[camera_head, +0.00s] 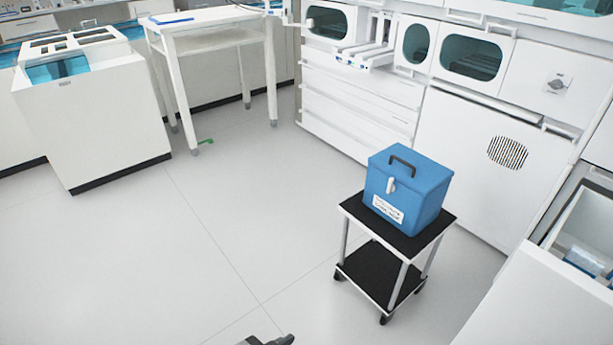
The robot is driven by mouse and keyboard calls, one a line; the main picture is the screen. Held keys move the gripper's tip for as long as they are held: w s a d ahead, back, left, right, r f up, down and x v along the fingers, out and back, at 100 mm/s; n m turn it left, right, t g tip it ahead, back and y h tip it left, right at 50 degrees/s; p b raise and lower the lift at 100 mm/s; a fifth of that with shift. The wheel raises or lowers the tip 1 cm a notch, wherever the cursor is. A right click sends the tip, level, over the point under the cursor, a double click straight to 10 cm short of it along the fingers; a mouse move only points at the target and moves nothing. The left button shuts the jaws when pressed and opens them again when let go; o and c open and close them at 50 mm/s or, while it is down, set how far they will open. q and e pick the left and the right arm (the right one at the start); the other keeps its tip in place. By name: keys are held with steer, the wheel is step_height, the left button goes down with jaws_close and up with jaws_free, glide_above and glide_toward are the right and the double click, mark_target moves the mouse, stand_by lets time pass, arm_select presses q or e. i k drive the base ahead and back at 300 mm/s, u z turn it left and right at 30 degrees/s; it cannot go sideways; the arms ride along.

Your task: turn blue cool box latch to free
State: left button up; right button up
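The blue cool box (410,190) stands upright on the black top of a small cart, right of centre. Its lid is closed, with a dark carry handle (402,165) on top. The white latch (390,186) is upright on the front face, above a white label (388,209). A dark gripper part (268,340), apparently my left gripper, shows at the bottom edge, well apart from the box. Most of it is cut off, so its opening is hidden. My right gripper is out of view.
The wheeled cart (352,208) has a lower black shelf. White cabinets with round-cornered windows (471,56) stand behind it, and a white open bin (585,235) is at right. A white table (205,17) stands at the back left. The floor left of the cart is clear.

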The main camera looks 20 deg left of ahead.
mark_target(391, 188)
steer(key=u, duration=1.75)
steer(key=i, duration=3)
steer(key=z, duration=3.35)
steer(key=i, duration=0.5)
steer(key=u, duration=0.05)
